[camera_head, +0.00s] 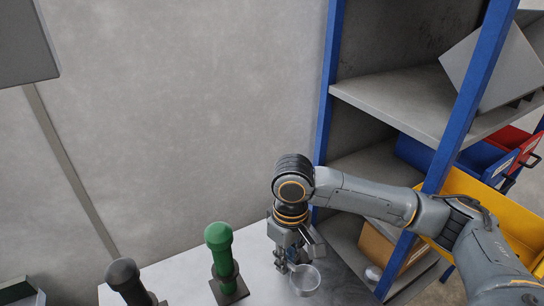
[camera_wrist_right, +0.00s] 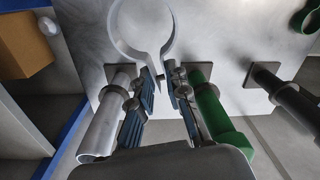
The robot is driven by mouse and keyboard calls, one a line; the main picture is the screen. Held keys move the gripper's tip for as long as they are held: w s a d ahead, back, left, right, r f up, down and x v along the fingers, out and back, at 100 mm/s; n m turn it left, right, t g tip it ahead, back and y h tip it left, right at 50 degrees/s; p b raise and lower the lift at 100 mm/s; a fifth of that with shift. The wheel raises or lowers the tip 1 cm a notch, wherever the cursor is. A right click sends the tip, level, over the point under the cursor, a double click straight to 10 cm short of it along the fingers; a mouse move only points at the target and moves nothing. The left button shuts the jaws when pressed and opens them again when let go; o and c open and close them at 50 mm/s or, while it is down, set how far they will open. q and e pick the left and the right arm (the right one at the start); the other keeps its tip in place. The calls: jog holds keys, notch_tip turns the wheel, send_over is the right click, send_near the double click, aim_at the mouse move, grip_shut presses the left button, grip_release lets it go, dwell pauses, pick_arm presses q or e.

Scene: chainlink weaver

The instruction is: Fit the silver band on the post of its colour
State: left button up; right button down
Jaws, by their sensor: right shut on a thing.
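The silver band (camera_head: 305,280) is an open-looking ring at the table's right part in the head view. It also shows at the top of the right wrist view (camera_wrist_right: 118,35). My right gripper (camera_head: 288,264) is shut on the near end of the band; its fingers (camera_wrist_right: 160,90) show in the wrist view. The silver post (camera_wrist_right: 103,130) stands left of the fingers there, apart from the ring. In the head view I cannot make this post out behind my arm. My left gripper is not in view.
A green post (camera_head: 219,240) and a black post (camera_head: 125,276) stand on dark square bases to the left. A green ring (camera_wrist_right: 304,17) lies at the wrist view's top right corner. A blue-framed shelf (camera_head: 333,85) with bins stands right of the grey table (camera_head: 262,254).

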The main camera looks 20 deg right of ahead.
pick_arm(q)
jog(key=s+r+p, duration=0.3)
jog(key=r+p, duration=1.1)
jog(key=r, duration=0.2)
pick_arm(e)
jog(key=w+d+r+n, duration=0.3)
jog(key=w+r+n, duration=0.8)
jog(key=w+n, duration=0.15)
pick_arm(q)
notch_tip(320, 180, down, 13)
jog(key=b, duration=1.3)
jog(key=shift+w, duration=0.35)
pick_arm(e)
notch_tip(320, 180, down, 19)
jog(key=shift+w+d, duration=0.15)
jog(key=shift+w, duration=0.2)
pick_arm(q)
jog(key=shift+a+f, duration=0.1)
pick_arm(e)
jog(key=c, duration=1.2)
grip_release()
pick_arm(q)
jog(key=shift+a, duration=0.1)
